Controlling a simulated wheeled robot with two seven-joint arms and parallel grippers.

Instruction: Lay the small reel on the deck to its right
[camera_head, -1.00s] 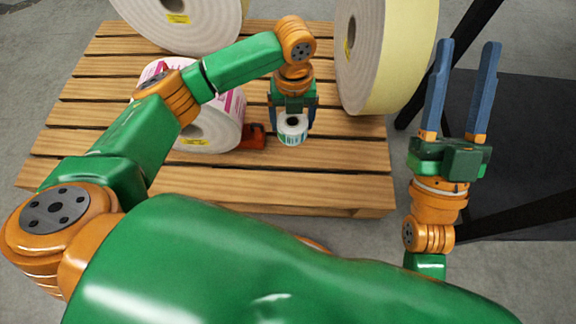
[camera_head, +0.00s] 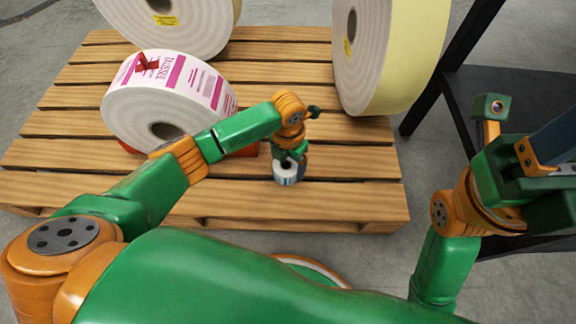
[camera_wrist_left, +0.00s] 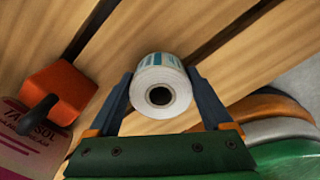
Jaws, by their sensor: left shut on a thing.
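The small reel (camera_head: 284,178) is white with a blue-green printed side and a dark core hole. It is between the fingers of my left gripper (camera_head: 290,163), over the front part of the wooden slatted deck (camera_head: 350,192). In the left wrist view the reel (camera_wrist_left: 160,88) has its cored end towards the camera, and the left gripper (camera_wrist_left: 161,76) is shut on its sides. I cannot tell whether the reel touches the slats. My right gripper (camera_head: 545,150) is at the right edge, partly cut off, so its opening is unclear.
A large label reel (camera_head: 165,100) with pink print stands on the deck at left, by a red-orange block (camera_wrist_left: 62,92). Two bigger rolls stand behind, one white (camera_head: 185,30) and one yellow-sided (camera_head: 405,60). A dark frame (camera_head: 450,75) is at right. Slats right of the small reel are clear.

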